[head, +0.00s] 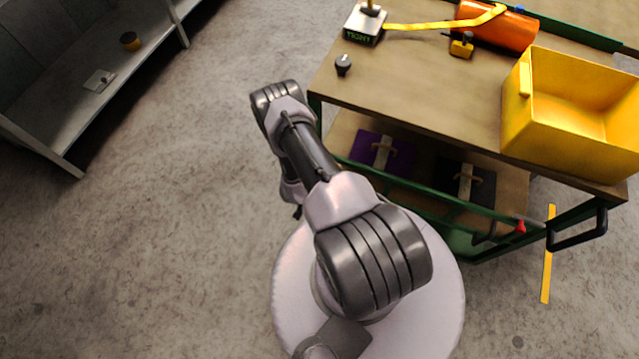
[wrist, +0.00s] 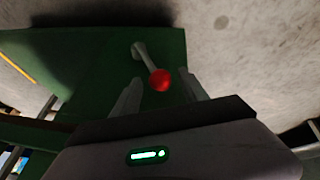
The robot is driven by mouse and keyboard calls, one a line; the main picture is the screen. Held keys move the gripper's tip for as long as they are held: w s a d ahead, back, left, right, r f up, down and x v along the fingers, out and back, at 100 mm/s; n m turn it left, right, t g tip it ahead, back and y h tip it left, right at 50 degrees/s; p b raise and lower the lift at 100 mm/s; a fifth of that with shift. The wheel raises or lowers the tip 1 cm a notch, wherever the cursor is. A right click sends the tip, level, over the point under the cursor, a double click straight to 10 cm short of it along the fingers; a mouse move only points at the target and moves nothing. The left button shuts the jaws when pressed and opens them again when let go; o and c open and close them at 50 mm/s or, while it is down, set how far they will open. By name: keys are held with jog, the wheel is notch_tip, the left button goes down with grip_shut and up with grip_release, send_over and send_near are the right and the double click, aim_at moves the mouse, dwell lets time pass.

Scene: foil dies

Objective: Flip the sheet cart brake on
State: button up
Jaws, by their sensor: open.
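In the wrist view, a lever with a red ball knob (wrist: 160,80) and a pale grey stem stands on a green panel (wrist: 90,62) of the cart. The stem tilts away from its pivot toward my gripper. My gripper (wrist: 162,77) is open, with one finger on each side of the knob in the picture. I cannot tell whether either finger touches it. In the head view, my arm hides most of the gripper. The cart (head: 425,95) has a wooden top and a green frame. A small red part (head: 520,227) shows at its lower right.
On the cart top are a yellow bin (head: 570,135), an orange cylinder (head: 500,25), a scale-like box (head: 365,25) and a dark knob (head: 343,64). The lower shelf holds a purple die (head: 365,150) and a black die (head: 485,188). Grey shelving (head: 60,125) stands left; floor between is clear.

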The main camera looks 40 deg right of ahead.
jog(key=shift+b+x, duration=0.3)
jog(key=shift+x, duration=0.65)
grip_shut()
dwell(0.7)
